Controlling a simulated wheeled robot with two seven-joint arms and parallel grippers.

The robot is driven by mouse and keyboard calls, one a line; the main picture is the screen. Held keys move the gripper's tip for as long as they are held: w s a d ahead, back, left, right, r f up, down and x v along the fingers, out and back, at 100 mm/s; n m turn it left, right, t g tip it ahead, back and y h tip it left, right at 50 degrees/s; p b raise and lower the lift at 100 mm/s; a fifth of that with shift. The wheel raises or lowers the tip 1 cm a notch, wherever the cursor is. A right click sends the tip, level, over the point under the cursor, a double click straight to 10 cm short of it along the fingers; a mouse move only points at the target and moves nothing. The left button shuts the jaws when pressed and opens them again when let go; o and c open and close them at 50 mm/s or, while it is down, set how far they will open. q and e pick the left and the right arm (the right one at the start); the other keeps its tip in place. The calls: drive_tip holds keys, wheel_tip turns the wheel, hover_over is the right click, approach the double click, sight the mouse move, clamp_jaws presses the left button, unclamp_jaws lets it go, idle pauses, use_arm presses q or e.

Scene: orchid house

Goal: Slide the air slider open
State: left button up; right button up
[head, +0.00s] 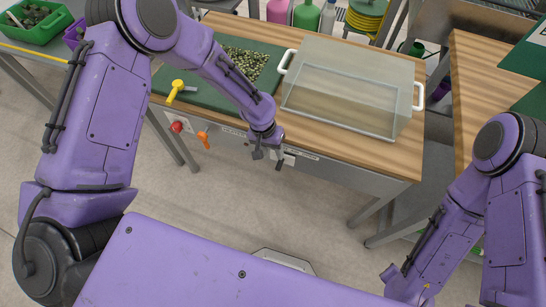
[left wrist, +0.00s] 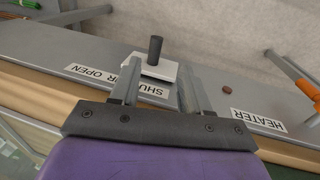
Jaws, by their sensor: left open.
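The air slider shows in the left wrist view as a white block (left wrist: 146,69) with an upright dark knob (left wrist: 155,48), on the bench's grey front panel. My left gripper (left wrist: 159,75) is open, with its fingers to either side of the white block in the picture; whether they touch it I cannot tell. The upside-down labels by the slider, OPEN (left wrist: 92,74) and SHUT (left wrist: 150,90), are partly covered by a finger. In the head view my left gripper (head: 268,160) hangs at the bench's front edge. My right gripper is out of the picture.
A HEATER label (left wrist: 258,120) and an orange lever (head: 204,139) are on the same panel, with a red knob (head: 177,127). A clear case (head: 345,100) and a yellow tool (head: 178,90) on a green mat are on the bench. The floor in front is clear.

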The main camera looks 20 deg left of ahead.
sight(279, 165)
use_arm(q)
drive_tip(key=f, duration=0.2)
drive_tip(key=d+f, duration=0.1)
drive_tip(key=f, duration=0.1)
drive_tip(key=d+f, duration=0.1)
drive_tip(key=f, duration=0.1)
drive_tip(key=shift+w+d+f, duration=0.1)
drive_tip(key=shift+f, duration=0.45)
clamp_jaws()
